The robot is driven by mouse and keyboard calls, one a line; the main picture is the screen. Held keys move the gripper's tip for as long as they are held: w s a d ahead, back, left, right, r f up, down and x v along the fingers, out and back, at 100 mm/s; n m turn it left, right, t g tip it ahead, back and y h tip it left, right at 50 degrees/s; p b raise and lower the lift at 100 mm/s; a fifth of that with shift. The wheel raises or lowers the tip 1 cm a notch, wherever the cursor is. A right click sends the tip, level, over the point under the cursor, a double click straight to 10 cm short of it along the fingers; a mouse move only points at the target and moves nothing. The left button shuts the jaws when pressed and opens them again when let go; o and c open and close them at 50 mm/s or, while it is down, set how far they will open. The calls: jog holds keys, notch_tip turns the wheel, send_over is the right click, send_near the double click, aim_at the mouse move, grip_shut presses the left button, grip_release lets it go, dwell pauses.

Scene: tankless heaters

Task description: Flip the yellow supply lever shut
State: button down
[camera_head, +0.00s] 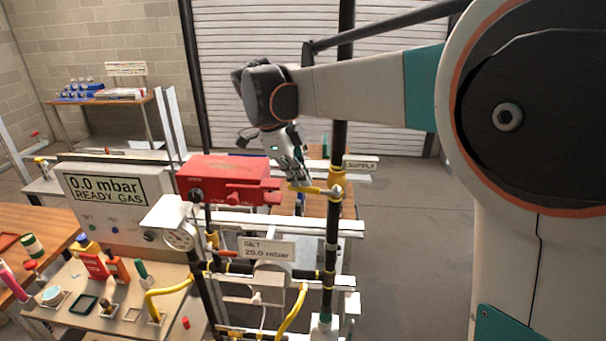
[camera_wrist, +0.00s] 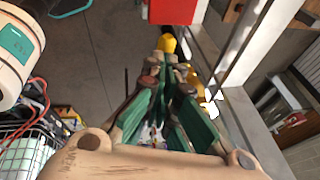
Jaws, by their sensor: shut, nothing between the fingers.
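The yellow supply lever (camera_head: 312,190) is on the upright black pipe (camera_head: 333,215), below the SUPPLY label (camera_head: 361,164). In the head view it sticks out to the left of the pipe, roughly level. My gripper (camera_head: 299,182) reaches down from above, its fingertips at the lever's outer part. In the wrist view a rounded yellow end (camera_wrist: 166,43) shows just beyond the fingertips. My gripper (camera_wrist: 165,72) is shut with nothing held between its green-padded fingers. I cannot tell whether the fingers touch the lever.
A red box (camera_head: 228,180) stands close left of the lever; it also shows in the wrist view (camera_wrist: 172,10). A gauge (camera_head: 179,237) and a SET 25.0 mbar sign (camera_head: 267,249) are lower. The display panel (camera_head: 105,190) reads 0.0 mbar READY GAS. Open floor (camera_head: 420,210) lies to the right.

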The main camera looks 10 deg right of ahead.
jog(key=shift+w+a+f+b, duration=0.1)
jog(key=shift+a+f+b, duration=0.2)
jog(key=shift+f, duration=0.35)
